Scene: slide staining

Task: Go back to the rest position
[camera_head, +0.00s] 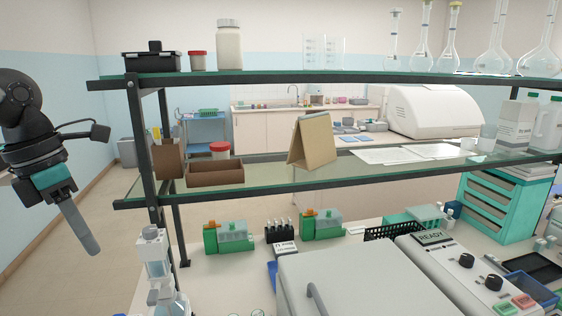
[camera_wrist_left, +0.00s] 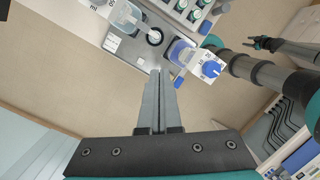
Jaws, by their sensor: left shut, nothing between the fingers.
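My left gripper (camera_head: 92,248) hangs at the left of the head view, pointing down and slightly right. Its fingers are together with nothing between them. It is in free air left of the shelf's post, apart from the bench.
A two-level glass shelf (camera_head: 262,170) with a dark frame stands in front. Glass flasks (camera_head: 452,48) stand on top. A brown box (camera_head: 215,174) and cardboard stand (camera_head: 312,142) are below. A grey machine (camera_head: 365,285) sits on the bench.

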